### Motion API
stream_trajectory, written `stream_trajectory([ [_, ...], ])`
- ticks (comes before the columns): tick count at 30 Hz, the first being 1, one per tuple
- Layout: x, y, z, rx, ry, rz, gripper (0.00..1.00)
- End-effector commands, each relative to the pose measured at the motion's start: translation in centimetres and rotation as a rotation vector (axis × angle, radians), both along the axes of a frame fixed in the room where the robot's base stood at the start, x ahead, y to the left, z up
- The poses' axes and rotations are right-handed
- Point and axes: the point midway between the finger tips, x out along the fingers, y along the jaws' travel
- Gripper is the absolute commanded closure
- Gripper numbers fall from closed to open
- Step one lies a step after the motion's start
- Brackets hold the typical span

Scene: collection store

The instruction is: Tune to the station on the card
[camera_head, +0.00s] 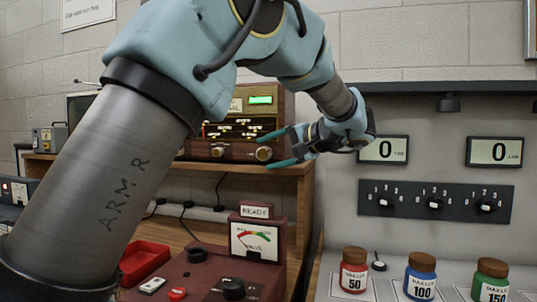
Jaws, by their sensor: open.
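A brown wooden radio (283,118) stands on a wooden bench at the back, partly hidden behind my arm. Its front has a lit green display (260,100), dial scales with small lit marks, a left knob (217,152) and a right knob (264,154). The text on the display and scales is too small to read. My gripper (270,150) is open, its two teal fingers pointing left, one above and one below the right knob in the picture. I cannot tell whether they touch it. I cannot make out a station card for certain.
A wooden bench (304,170) carries the radio. In front, a dark red console (200,270) has a meter and knobs. A red tray (146,258) lies left of it. Red (354,272), blue (421,278) and green (490,282) jars stand at right, below two displays and a switch panel (410,203).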

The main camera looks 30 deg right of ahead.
Motion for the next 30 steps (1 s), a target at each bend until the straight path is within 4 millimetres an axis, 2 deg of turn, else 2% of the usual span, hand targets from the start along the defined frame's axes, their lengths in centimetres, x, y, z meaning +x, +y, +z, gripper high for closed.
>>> stream_trajectory([
  [9, -5.4, -2.5, 1.6, -0.002, -0.001, -0.005, 0.25],
  [15, -7.9, -3.6, 2.4, -0.002, -0.001, -0.004, 0.25],
  [20, -8.7, -3.9, 2.7, 0.0, -0.001, -0.002, 0.25],
  [30, -8.7, -3.9, 2.8, 0.0, 0.0, -0.001, 0.25],
])
